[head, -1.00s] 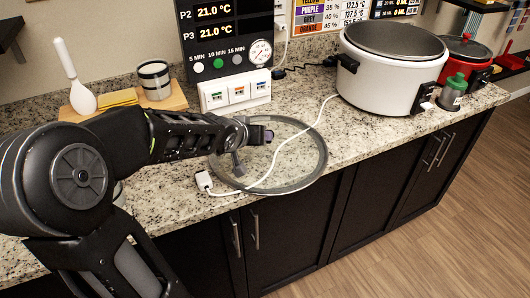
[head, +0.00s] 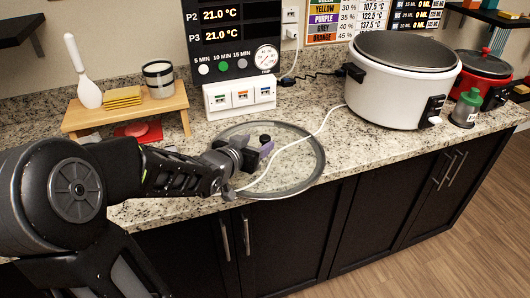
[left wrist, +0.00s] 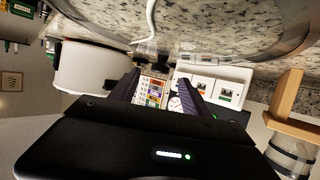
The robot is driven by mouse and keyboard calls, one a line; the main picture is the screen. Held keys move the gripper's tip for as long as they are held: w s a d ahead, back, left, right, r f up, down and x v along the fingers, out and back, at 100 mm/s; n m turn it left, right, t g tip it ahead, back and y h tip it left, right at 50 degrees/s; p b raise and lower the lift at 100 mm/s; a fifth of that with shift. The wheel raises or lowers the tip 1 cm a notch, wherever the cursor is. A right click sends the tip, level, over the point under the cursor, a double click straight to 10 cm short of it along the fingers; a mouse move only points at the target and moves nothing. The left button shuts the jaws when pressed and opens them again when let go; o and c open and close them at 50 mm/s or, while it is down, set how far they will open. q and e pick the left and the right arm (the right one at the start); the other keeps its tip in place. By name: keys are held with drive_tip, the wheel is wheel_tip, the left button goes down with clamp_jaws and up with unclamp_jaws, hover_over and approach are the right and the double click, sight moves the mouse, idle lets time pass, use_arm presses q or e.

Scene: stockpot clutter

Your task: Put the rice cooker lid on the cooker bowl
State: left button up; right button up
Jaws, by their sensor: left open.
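The rice cooker lid is a round clear disc with a grey rim (head: 321,165), lying on the counter's front part in the head view. Its rim also shows along the top of the left wrist view (left wrist: 296,28). The cooker bowl (head: 390,99) is a white pot with black handles at the back right, open on top; it shows at left in the wrist view (left wrist: 95,75). My left gripper (head: 248,169) is open and over the left part of the lid, its fingers apart in the wrist view (left wrist: 158,92). Whether it touches the lid is unclear.
A white cable (head: 300,143) runs over the lid area toward the cooker. A wooden stand (head: 120,115) with a jar and sponges is at left. A green-capped bottle (head: 466,108) and red pot (head: 482,68) stand right of the cooker.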

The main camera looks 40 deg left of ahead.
sight(265, 136)
use_arm(q)
drive_tip(key=shift+w+a+f, duration=0.1)
drive_tip(key=shift+w+f, duration=0.05)
drive_tip(key=shift+w, duration=0.25)
drive_tip(key=x, duration=0.5)
drive_tip(key=shift+w+p, duration=0.15)
drive_tip(key=shift+p, duration=0.2)
clamp_jaws()
idle(0.7)
idle(0.7)
drive_tip(key=shift+r, duration=0.2)
